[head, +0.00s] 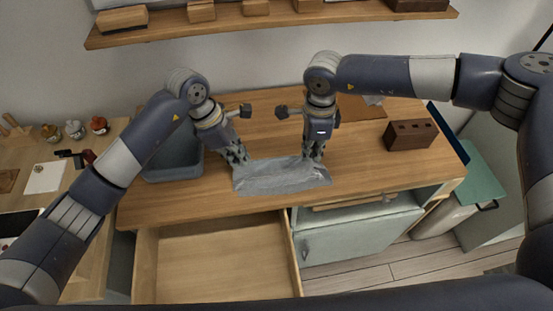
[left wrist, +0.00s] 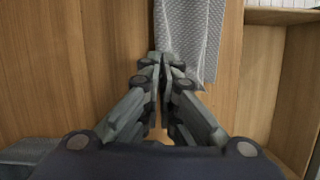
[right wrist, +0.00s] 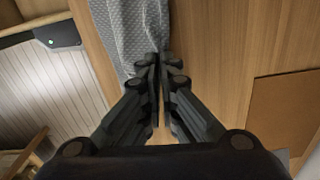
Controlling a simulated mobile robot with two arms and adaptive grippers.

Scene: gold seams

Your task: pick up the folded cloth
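The folded cloth (head: 282,178) is grey and textured, stretched left to right near the front edge of the wooden counter. My left gripper (head: 238,158) is at its left end, with its fingers pressed nearly together on the cloth; the cloth also shows in the left wrist view (left wrist: 190,30). My right gripper (head: 315,155) is at its right end, fingers closed together on the cloth, which runs away from the fingertips in the right wrist view (right wrist: 130,30). Whether the cloth clears the counter I cannot tell. The fingers hide the gripped ends.
An open, empty drawer (head: 215,262) juts out below the counter (head: 365,175). A grey-blue basin (head: 172,165) is at left, a brown block with holes (head: 411,134) at right. A pale green cabinet front (head: 360,235) is below. A shelf (head: 270,20) hangs above.

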